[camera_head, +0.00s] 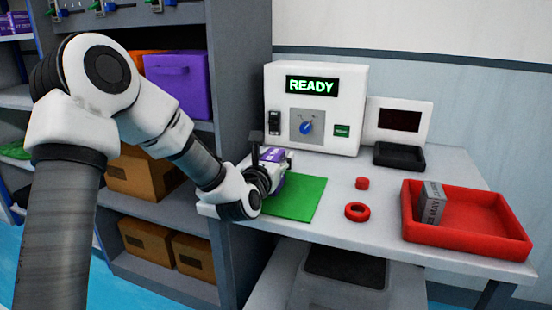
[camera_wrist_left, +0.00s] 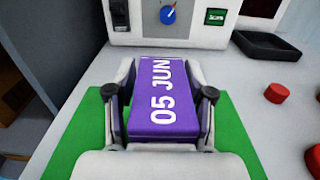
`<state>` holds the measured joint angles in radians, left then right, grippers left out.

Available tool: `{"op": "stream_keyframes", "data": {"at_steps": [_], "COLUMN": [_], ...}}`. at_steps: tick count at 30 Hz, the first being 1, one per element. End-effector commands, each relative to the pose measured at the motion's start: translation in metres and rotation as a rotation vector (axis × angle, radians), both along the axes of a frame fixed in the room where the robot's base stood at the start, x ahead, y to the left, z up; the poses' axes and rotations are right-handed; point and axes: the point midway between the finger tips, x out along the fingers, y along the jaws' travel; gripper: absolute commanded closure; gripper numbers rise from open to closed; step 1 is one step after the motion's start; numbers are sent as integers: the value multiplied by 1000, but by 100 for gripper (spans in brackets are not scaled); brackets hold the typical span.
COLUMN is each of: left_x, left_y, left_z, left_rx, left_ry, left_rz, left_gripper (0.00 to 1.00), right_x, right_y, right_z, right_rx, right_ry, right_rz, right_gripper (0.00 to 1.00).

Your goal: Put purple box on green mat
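The purple box (camera_wrist_left: 163,95), with "05 JUN" in white on it, lies between the fingers of my left gripper (camera_wrist_left: 160,90) in the left wrist view. The fingers touch or nearly touch both of its sides. In the head view the left gripper (camera_head: 272,165) is over the back left part of the green mat (camera_head: 303,199), and the box is mostly hidden by it. The green mat (camera_wrist_left: 85,140) shows around the box in the wrist view. I cannot tell whether the box rests on the mat or is just above it. My right gripper is not in view.
A white machine (camera_head: 345,80) reading "READY" stands behind the mat. A black tray (camera_head: 399,157), red button (camera_head: 362,183), red ring (camera_head: 357,212) and red tray (camera_head: 480,225) holding a grey box (camera_head: 430,203) are to the right. A shelf (camera_head: 240,90) stands left.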

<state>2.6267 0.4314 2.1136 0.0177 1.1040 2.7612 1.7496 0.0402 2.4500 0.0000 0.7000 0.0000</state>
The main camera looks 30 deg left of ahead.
Motion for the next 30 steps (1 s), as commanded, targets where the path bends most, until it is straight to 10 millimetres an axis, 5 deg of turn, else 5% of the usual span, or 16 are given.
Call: {"op": "stream_keyframes", "data": {"at_steps": [11, 23, 24, 30], "left_x": [0, -89, -96, -116], "left_y": [0, -22, -24, -28], "left_z": [7, 4, -1, 2], "left_rx": [0, -3, -2, 0], "left_ry": [-2, 0, -5, -3], "left_rz": [0, -2, -1, -1], "left_gripper": [37, 37, 37, 37], "right_x": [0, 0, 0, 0], "right_y": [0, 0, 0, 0], "right_z": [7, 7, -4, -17], "right_rx": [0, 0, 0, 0], "right_ry": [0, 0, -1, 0], "right_rz": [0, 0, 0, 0], "right_gripper": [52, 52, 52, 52]}}
